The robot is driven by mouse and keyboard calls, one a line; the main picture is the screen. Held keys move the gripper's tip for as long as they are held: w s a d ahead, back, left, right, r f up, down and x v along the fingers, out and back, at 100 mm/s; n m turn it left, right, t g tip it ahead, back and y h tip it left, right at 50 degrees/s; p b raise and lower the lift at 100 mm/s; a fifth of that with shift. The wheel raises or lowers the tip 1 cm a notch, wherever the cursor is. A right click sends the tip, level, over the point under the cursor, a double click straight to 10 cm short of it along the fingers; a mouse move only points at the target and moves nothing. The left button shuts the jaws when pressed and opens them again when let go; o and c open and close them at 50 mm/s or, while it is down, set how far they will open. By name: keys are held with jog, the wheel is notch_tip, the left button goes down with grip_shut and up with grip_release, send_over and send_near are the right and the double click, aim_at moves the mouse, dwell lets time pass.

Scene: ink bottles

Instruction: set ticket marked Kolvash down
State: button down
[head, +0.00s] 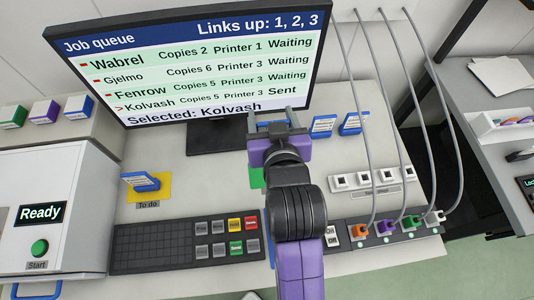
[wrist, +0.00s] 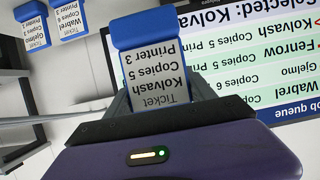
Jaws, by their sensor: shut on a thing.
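My gripper (head: 275,122) is shut on the ticket marked Kolvash (wrist: 157,75), a white card in a blue holder. The wrist view shows the card between the fingers, its text upside down: Copies 5, Printer 3. In the head view my gripper hides most of the ticket and is in front of the screen's lower edge. A green patch (head: 256,178) on the desk is mostly hidden by my arm. A yellow mat (head: 163,196) labelled To do holds another blue ticket (head: 141,182), too small to read.
The screen (head: 190,60) shows Kolvash sent and selected. Tickets Wabrel (wrist: 68,20) and Gjelmo (wrist: 32,25) stand right of the screen in the head view. A keypad (head: 185,241), cable panel (head: 395,232) and white machine (head: 50,200) border the desk. Bare desk lies left of my arm.

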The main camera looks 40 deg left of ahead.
notch_tip(320, 180, down, 16)
jog(key=shift+r, duration=0.1)
dwell(0.4)
jog(key=shift+f, duration=0.25)
jog(key=shift+c, duration=1.6)
grip_release()
jog(key=shift+r, duration=0.1)
jog(key=shift+r, duration=0.15)
jog(key=v, duration=1.2)
jog(key=shift+s, duration=0.1)
